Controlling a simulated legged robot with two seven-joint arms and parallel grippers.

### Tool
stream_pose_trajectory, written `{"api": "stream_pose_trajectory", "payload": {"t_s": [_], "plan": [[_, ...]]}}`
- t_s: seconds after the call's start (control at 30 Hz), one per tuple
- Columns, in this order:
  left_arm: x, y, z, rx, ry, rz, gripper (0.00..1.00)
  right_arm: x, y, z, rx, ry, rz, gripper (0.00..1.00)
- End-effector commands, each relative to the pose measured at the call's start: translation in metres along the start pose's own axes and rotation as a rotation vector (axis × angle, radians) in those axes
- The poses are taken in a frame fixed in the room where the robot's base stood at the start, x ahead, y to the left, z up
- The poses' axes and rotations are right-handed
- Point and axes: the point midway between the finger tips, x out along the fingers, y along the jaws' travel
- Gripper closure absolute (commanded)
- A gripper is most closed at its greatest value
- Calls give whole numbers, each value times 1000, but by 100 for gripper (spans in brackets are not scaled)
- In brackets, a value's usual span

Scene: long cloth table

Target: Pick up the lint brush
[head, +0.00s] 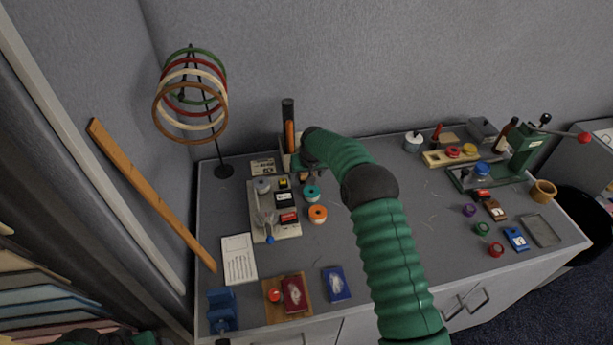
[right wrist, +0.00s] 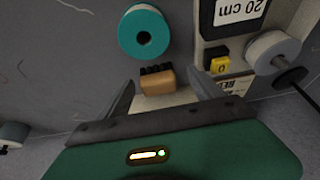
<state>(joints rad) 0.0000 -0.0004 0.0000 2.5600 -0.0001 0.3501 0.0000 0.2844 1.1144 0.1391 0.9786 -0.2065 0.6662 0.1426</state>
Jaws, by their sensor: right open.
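A tan block with a row of black bristles or teeth, which looks like the lint brush (right wrist: 158,82), shows in the right wrist view. It sits at a pale holder, between my two fingertips. My right gripper (right wrist: 163,80) is open around it, with gaps to both sides; I cannot tell any contact. At most a sliver of my left arm shows at the lower left.
A teal spool (right wrist: 145,31) and an orange spool (head: 317,213) stand close to the gripper. A ring stand (head: 222,171) is to the left, a board with small items (head: 262,222) in front. The back wall (head: 290,60) is close. The table's middle right is mostly clear.

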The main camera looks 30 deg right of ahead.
Motion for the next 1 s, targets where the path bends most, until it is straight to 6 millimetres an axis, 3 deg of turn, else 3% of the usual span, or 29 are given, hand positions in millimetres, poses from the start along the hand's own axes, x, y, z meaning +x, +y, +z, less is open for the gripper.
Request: {"api": "stream_pose_trajectory", "payload": {"t_s": [0.1,0.3,0.8,1.0], "plan": [[0,0,0,0,0,0,28,13,2,0,2,-1,0,25],[0,0,0,0,0,0,28,13,3,0,2,0,0,25],[0,0,0,0,0,0,28,13,2,0,2,0,0,90],[0,0,0,0,0,0,28,12,2,0,2,1,0,91]]}}
